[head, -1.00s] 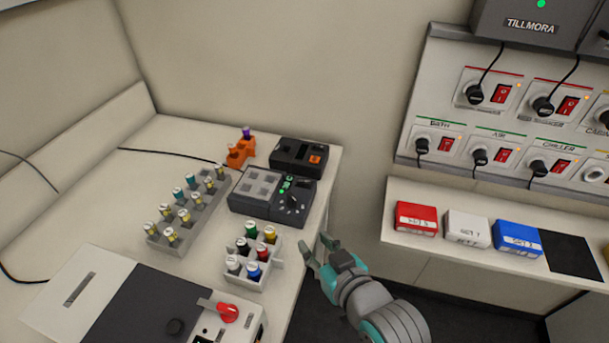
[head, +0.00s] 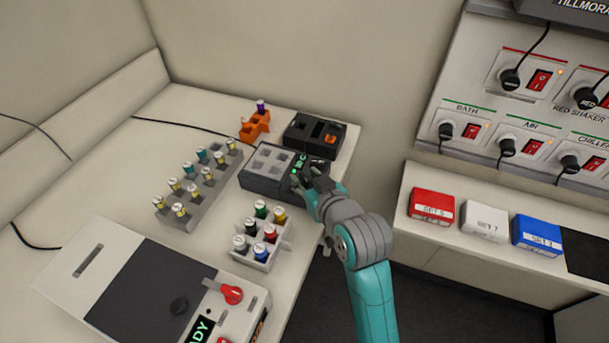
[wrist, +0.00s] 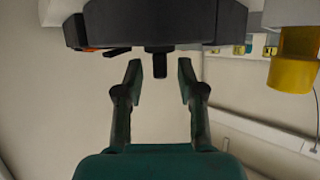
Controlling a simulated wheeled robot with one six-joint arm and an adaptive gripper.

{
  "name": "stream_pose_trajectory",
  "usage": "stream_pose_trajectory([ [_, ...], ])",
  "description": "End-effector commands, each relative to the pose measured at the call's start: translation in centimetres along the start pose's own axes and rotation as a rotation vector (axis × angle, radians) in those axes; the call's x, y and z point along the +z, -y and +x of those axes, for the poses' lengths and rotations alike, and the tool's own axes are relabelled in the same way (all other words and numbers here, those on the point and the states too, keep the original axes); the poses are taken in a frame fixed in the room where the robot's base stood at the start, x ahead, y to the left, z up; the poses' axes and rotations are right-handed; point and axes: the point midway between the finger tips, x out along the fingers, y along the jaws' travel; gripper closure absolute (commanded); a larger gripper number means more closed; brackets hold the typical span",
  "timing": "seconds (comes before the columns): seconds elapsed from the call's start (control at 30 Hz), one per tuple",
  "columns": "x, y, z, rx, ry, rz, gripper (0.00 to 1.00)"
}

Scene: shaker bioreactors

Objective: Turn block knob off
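The block unit (head: 262,182) is a dark grey box with pale squares on top and a control panel with small green lights. It stands near the right edge of the bench. My gripper (head: 306,180) is at the panel's right end and hides the knob there. In the wrist view my gripper (wrist: 159,78) has its two fingers apart. A short dark stub (wrist: 159,64), seemingly the knob, projects from a dark housing (wrist: 155,22) between the fingertips. I cannot tell whether the fingers touch it.
A black device (head: 312,136) and orange holder (head: 255,127) stand behind. A rack of colour-capped vials (head: 262,242) sits in front, a longer grey rack (head: 190,214) left. A machine with a red knob (head: 231,294) is nearest. Wall switches (head: 539,79) are at right.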

Motion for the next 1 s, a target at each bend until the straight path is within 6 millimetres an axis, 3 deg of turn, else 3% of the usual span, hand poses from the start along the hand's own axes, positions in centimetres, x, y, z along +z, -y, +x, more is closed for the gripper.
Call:
stream_pose_trajectory([
  [0.2, 0.02, 0.03, 1.41, 0.0, 0.001, 0.0, 0.61],
  [0.47, 0.01, 0.02, 1.5, 0.0, 0.0, 0.0, 0.61],
  [0.63, 0.01, 0.02, 1.49, 0.0, 0.0, 0.0, 0.99],
  [1.0, 0.0, -0.05, 1.48, -0.017, 0.0, -0.007, 1.0],
])
